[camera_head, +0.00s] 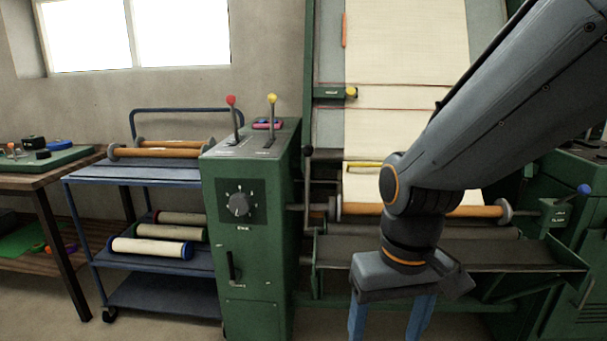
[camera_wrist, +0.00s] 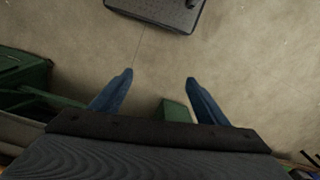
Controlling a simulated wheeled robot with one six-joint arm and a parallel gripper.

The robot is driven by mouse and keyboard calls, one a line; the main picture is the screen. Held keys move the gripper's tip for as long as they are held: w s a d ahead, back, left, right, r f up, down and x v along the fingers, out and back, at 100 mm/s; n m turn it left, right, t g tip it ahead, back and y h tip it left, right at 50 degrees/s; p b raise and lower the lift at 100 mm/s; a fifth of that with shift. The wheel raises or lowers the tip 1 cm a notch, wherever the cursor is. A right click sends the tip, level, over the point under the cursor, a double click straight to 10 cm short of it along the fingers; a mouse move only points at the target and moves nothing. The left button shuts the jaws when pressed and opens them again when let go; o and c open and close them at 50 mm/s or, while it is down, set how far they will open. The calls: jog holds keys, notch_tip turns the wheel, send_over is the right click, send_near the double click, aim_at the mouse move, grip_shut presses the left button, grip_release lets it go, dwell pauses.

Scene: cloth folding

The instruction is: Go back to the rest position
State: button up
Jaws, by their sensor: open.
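My gripper (camera_head: 391,318) hangs from my arm at the lower right of the head view, its blue fingers pointing down and cut off by the bottom edge. It is in front of the green machine's trough (camera_head: 480,254). In the wrist view my gripper (camera_wrist: 158,82) has its two blue fingers wide apart. Nothing is between the fingertips but bare floor (camera_wrist: 240,50) further below. Cream cloth (camera_head: 405,60) is spread on the sloping face of the green machine, above an orange roller (camera_head: 465,211). My arm covers part of the cloth and roller.
A green control cabinet (camera_head: 256,270) with red and yellow levers stands left of my gripper. A blue cart (camera_head: 150,290) with rollers and a wooden table (camera_head: 40,180) stand further left. In the wrist view, a dark base (camera_wrist: 160,10) lies at the top and green machine parts (camera_wrist: 25,75) at the left.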

jog(key=d+r+m+p, duration=0.2)
jog(key=d+r+p, duration=0.4)
jog(key=p, duration=0.5)
jog(key=shift+s+d+r, duration=0.2)
jog(key=shift+s+d, duration=0.05)
jog(key=shift+d, duration=0.05)
dwell(1.7)
